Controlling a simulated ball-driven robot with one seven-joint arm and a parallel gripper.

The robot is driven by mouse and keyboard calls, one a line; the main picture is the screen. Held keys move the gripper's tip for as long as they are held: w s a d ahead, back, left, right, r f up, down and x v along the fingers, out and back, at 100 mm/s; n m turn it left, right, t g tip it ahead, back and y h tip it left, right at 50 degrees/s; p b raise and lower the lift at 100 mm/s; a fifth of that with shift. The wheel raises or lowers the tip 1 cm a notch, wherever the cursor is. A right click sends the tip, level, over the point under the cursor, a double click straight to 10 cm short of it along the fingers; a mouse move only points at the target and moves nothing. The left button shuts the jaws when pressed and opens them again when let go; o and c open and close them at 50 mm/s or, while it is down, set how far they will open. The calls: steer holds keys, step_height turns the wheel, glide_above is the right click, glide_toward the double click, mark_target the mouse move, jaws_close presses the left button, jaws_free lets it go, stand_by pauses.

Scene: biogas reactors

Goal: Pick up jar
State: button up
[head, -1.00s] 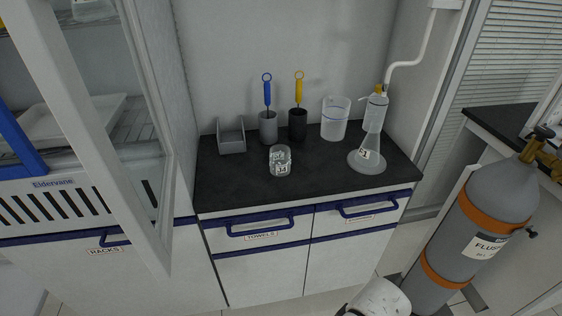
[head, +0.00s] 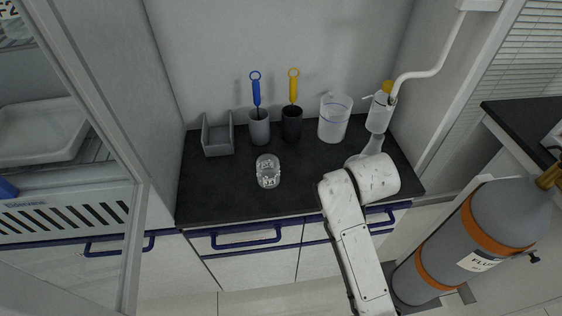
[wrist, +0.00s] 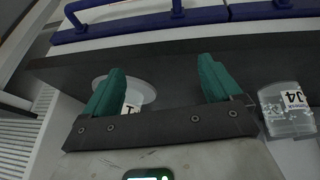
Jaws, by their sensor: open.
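The jar (head: 268,171) is a small clear container with a white label. It stands upright on the dark counter, left of my arm in the head view. In the wrist view the jar (wrist: 287,110) is at the right edge, outside my fingers, with a label that seems to read J4. My gripper (wrist: 161,68) shows two green fingers spread wide apart with nothing held. The pale round base of the conical flask (wrist: 140,90) shows beyond the left finger. In the head view my arm hides the gripper fingers and part of the flask (head: 372,146).
On the dark counter (head: 225,190) a grey bin (head: 217,138), a grey cup (head: 259,130) and a black cup (head: 292,125) with brushes, and a clear beaker (head: 334,118) stand behind the jar. A gas cylinder (head: 480,235) is at right, an open glass door (head: 100,120) at left.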

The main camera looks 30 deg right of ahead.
steer(key=w+r, duration=0.1)
steer(key=w, duration=0.1)
steer(key=w+r+m, duration=0.1)
steer(key=w, duration=0.1)
steer(key=w+r+m, duration=0.1)
steer(key=w, duration=0.1)
steer(key=shift+w+d+g, duration=0.1)
steer(key=shift+w+g, duration=0.1)
steer(key=shift+g, duration=0.2)
steer(key=shift+m+g, duration=0.3)
steer(key=shift+m, duration=0.4)
steer(key=w, duration=0.1)
steer(key=w+a+r, duration=0.1)
steer(key=w+r, duration=0.1)
steer(key=shift+w+a, duration=0.3)
steer(key=shift+a, duration=0.05)
steer(key=w+a+r+m+g+y, duration=0.1)
steer(key=w+a+r+g+y, duration=0.1)
steer(key=w+a+r, duration=0.3)
glide_above(268, 169)
steer(key=s+a, duration=0.1)
steer(key=s, duration=0.2)
steer(key=shift+m+g+y, duration=0.3)
steer(key=shift+y, duration=0.1)
steer(key=f+p, duration=0.2)
steer(key=f, duration=0.7)
steer(key=shift+w+f, duration=0.2)
steer(key=shift+c, duration=0.3)
steer(key=c, duration=1.1)
